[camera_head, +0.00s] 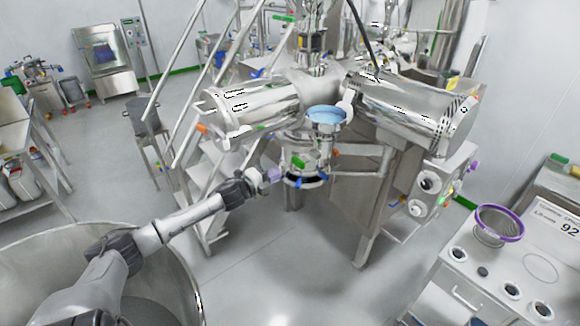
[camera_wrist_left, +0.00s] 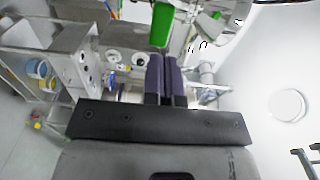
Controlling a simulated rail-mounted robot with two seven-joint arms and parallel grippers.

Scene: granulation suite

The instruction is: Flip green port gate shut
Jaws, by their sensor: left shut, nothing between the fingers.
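The green port gate handle (camera_head: 299,161) is on the front of the steel port body below the blue-topped opening (camera_head: 326,115). In the left wrist view a green piece (camera_wrist_left: 161,25) stands just beyond my fingertips, tilted slightly. My left gripper (camera_head: 275,174) is at the left side of the port body, close to the green handle. Its purple fingers are shut with nothing between them, as the left wrist view (camera_wrist_left: 162,60) shows. Whether the fingertips touch the green piece I cannot tell. My right gripper is not in view.
Steel stairs (camera_head: 205,165) stand behind my left arm. A bench with a purple-rimmed sieve (camera_head: 499,224) is at the right. The floor in front is clear.

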